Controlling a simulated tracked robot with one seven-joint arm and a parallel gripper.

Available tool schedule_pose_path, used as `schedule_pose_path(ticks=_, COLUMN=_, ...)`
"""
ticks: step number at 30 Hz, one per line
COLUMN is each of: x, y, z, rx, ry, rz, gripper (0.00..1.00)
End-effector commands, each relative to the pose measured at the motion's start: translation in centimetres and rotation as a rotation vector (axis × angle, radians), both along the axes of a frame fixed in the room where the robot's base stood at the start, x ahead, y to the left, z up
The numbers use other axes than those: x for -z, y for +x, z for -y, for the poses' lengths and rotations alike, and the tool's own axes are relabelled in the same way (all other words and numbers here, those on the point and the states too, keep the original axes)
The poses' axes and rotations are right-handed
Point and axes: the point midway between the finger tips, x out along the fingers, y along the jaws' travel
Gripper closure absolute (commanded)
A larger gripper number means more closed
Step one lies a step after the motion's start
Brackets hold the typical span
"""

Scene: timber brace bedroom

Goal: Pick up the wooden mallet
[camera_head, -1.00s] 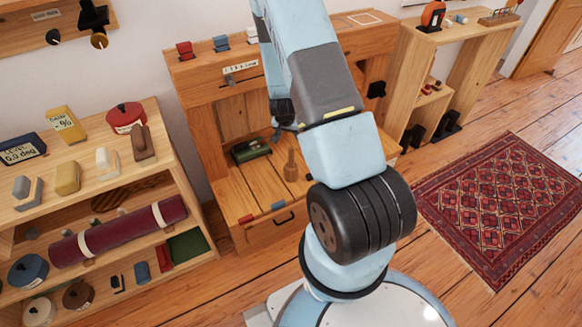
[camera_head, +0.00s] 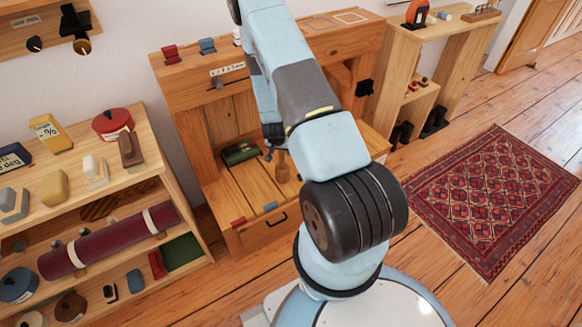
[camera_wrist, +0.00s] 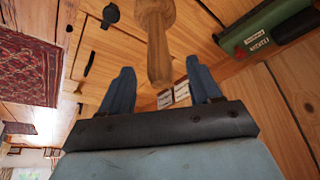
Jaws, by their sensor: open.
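The wooden mallet (camera_head: 283,172) stands upright on the wooden bench, its handle up. In the wrist view the mallet (camera_wrist: 156,45) has its thick end at the top edge and its handle reaching toward the space between my fingers. My gripper (camera_wrist: 160,65) is open, with one blue-grey finger on each side of the handle's end. Nothing is held. In the head view my gripper (camera_head: 273,145) is just above and beside the mallet, partly hidden by my arm.
A green box (camera_head: 239,152) lies on the bench just left of the mallet; it also shows in the wrist view (camera_wrist: 268,28). The bench's raised back (camera_head: 225,85) stands behind. A shelf unit (camera_head: 135,180) with several items is at left. A red rug (camera_head: 495,200) lies right.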

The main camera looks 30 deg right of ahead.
Motion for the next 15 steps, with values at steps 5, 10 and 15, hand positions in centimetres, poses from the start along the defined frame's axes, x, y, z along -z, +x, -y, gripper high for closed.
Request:
schedule_pose_path(ticks=5, x=0.8, y=0.3, z=0.3, rx=0.001, ry=0.000, rz=0.001, gripper=0.37)
schedule_pose_path(ticks=10, x=2.8, y=1.0, z=0.9, rx=0.001, ry=0.000, rz=-0.001, gripper=0.37)
schedule_pose_path(ticks=15, x=4.4, y=1.6, z=1.3, rx=0.001, ry=0.000, rz=0.000, gripper=0.37)
